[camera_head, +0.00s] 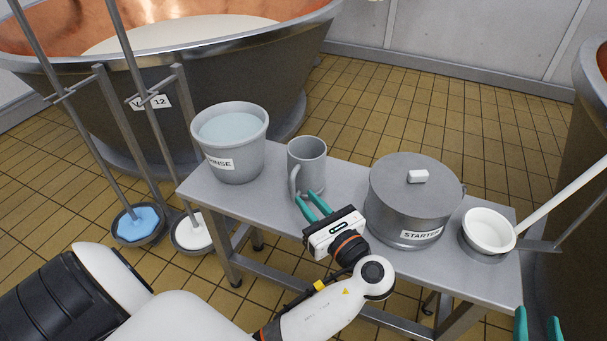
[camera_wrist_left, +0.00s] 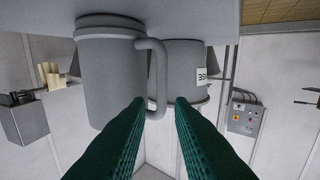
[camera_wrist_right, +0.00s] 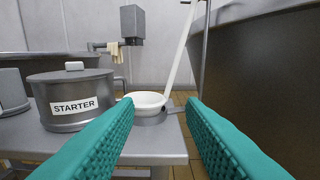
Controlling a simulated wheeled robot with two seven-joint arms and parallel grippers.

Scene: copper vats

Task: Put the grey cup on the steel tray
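The grey cup (camera_head: 310,164) stands upright on the steel bench, its handle toward the front left. My left gripper (camera_head: 308,203) is open just in front of it. In the left wrist view the picture is upside down. There the cup (camera_wrist_left: 108,80) is left of centre, and its handle (camera_wrist_left: 157,75) lines up with the gap between the open fingers (camera_wrist_left: 160,102). I cannot tell whether the fingertips touch it. My right gripper (camera_head: 538,322) is open and empty at the lower right, and its fingers (camera_wrist_right: 160,104) show wide apart. I see no separate steel tray.
The bench (camera_head: 268,198) also holds a grey rinse bucket (camera_head: 238,165) left of the cup, a lidded STARTER pot (camera_head: 400,205) on the right and a white ladle bowl (camera_head: 490,230) at the right end. A large vat (camera_head: 230,85) stands behind.

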